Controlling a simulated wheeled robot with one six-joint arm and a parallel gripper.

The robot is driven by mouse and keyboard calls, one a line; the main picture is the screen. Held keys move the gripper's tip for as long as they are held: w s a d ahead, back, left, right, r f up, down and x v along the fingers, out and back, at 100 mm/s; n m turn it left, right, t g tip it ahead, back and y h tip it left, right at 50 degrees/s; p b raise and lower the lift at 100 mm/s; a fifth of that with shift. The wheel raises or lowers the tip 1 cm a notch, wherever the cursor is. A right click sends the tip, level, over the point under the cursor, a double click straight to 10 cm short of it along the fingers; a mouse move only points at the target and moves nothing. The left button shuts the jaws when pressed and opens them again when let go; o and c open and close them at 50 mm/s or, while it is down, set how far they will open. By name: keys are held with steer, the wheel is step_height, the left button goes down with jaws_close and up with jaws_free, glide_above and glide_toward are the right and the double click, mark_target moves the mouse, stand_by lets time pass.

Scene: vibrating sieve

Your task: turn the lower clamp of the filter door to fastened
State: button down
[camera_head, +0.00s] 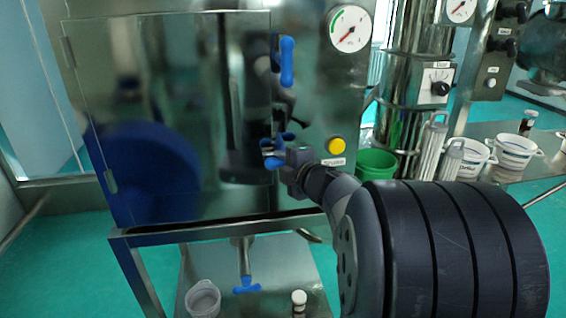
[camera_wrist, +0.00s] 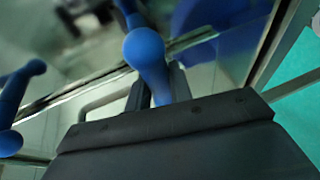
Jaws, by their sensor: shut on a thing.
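The closed metal filter door (camera_head: 150,60) fills the left of the head view. The lower clamp (camera_head: 268,145) is a blue handle at the door's right edge, partly hidden by my gripper. My gripper (camera_head: 283,158) is at it. In the wrist view my gripper's dark fingers (camera_wrist: 158,92) are shut on a round-ended blue handle (camera_wrist: 146,52) of the lower clamp. The clamp's exact turn angle is hard to tell. The upper clamp (camera_head: 287,62) is a blue handle standing upright higher on the same edge.
A yellow button (camera_head: 337,146) and a pressure gauge (camera_head: 350,28) sit right of the door. A green bucket (camera_head: 376,164) stands beside the cabinet. A blue-handled valve (camera_head: 246,285) is below. Another blue handle (camera_wrist: 20,95) shows at the wrist view's left.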

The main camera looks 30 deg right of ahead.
steer(key=c, duration=1.3)
jaws_free()
steer(key=s, duration=0.3)
steer(key=s+r, duration=0.1)
steer(key=s, duration=0.3)
steer(key=s+r, duration=0.1)
steer(key=s, duration=0.2)
steer(key=shift+s+d+p, duration=0.3)
steer(key=shift+p, duration=0.1)
steer(key=shift+w, duration=0.1)
steer(key=w, duration=0.3)
steer(key=w+f, duration=0.1)
steer(key=w, duration=0.3)
steer(key=w+f, duration=0.1)
steer(key=w, duration=0.2)
steer(key=shift+w+a+b, duration=0.25)
steer(key=shift+w+b, duration=0.05)
steer(key=shift+b, duration=0.1)
steer(key=shift+s, duration=0.15)
